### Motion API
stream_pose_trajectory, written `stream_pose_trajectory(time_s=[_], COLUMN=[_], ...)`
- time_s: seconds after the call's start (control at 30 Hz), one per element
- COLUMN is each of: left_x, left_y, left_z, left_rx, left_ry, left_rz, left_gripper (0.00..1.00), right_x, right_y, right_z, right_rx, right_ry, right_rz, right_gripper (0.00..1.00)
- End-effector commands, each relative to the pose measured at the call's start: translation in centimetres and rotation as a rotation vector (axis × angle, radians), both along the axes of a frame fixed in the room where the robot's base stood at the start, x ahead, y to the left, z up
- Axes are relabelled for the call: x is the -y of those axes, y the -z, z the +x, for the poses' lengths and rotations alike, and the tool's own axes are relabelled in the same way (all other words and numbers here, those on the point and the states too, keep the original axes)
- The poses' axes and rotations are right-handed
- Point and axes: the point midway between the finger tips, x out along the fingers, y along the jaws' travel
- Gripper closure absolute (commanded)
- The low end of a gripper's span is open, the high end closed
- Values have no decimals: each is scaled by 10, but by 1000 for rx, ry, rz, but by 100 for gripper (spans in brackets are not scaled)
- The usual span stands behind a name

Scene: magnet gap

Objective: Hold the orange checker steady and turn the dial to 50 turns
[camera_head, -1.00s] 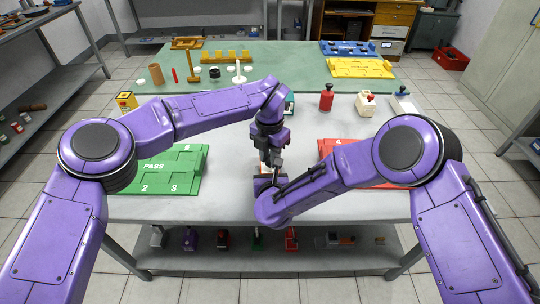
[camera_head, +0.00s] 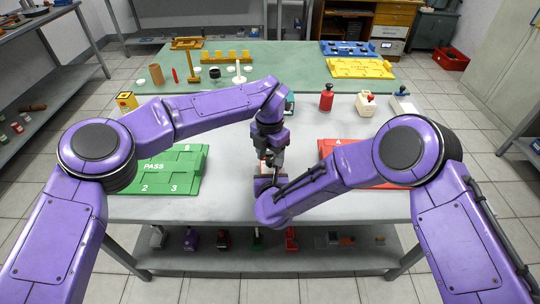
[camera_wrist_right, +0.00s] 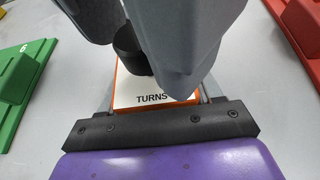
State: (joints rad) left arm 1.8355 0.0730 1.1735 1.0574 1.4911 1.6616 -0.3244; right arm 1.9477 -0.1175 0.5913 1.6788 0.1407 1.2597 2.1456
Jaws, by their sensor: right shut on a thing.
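The orange checker (camera_wrist_right: 130,88) shows in the right wrist view as a block with orange edges and a white top printed "TURNS". My right gripper (camera_wrist_right: 152,108) is shut on the checker, which sits between its fingers. The black dial (camera_wrist_right: 128,42) stands on the checker's far part. My left gripper (camera_head: 270,163) reaches down over the checker in the head view. In the right wrist view its large grey fingers (camera_wrist_right: 132,35) flank the dial and partly cover it. I cannot tell whether they touch it. The dial's reading is hidden.
A green PASS tray (camera_head: 160,172) lies left of the checker and a red tray (camera_head: 345,150) right of it. A red bottle-like thing (camera_head: 326,98) and two pale blocks stand behind. The grey tabletop (camera_head: 225,195) in front is clear.

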Motion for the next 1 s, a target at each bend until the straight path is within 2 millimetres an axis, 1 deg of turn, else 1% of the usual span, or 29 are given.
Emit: stream_pose_trajectory(time_s=[0.07,0.17,0.27,0.4,0.5,0.6,0.7,0.77,1.0], left_x=[0,0,0,0,0,0,0,0,0], left_y=[0,-7,-27,-64,-88,-106,-116,-119,-120], left_z=[0,0,1,1,1,1,0,0,0], left_rx=[0,1,4,5,3,3,1,1,0], left_ry=[0,-1,-1,-2,-1,-1,0,0,0], left_rz=[0,0,0,0,1,0,0,1,0], left_gripper=[47,47,47,47,47,47,47,47,47], right_x=[0,0,0,-1,-1,-1,-1,-1,-1], right_y=[0,0,0,0,0,0,0,0,-1], right_z=[0,0,0,0,0,0,0,0,0], right_rx=[0,0,0,0,0,0,1,1,1], right_ry=[0,-1,-1,-1,-2,-2,-2,-2,-1], right_rz=[0,-1,-1,-1,0,0,0,0,0], right_gripper=[74,74,74,74,74,74,74,74,74])
